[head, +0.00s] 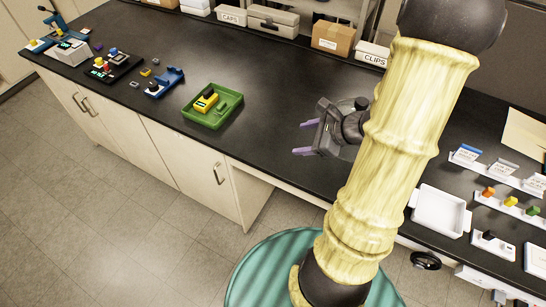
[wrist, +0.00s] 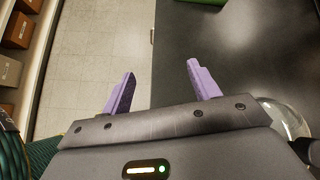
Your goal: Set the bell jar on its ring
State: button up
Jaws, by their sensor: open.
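My gripper (head: 306,137) is open and empty over the front part of the black bench, its purple fingers pointing left. In the wrist view its fingers (wrist: 160,72) are spread wide with nothing between them. A clear, rounded glass shape (wrist: 292,112), which looks like the bell jar, shows at the right edge of the wrist view, beside and partly hidden by the gripper body. It is apart from the fingers.
The black bench (head: 262,102) is clear between my gripper and a green tray (head: 213,119) holding a yellow block. Small instruments stand at the far left. Boxes, one marked CLIPS (head: 373,55), line the back. A white tray (head: 438,212) and coloured samples lie right of my arm.

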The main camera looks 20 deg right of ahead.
jog(key=s+a+r+n+g+h, duration=0.1)
jog(key=a+n, duration=0.4)
jog(key=n, duration=0.7)
jog(key=s+a+r+n+g+h, duration=0.2)
jog(key=s+a+n+g+h, duration=0.2)
jog(key=n, duration=0.8)
jog(key=shift+s+a+h, duration=0.3)
jog(key=shift+a+h, duration=0.3)
jog(key=shift+a, duration=0.65)
jog(key=shift+r, duration=0.1)
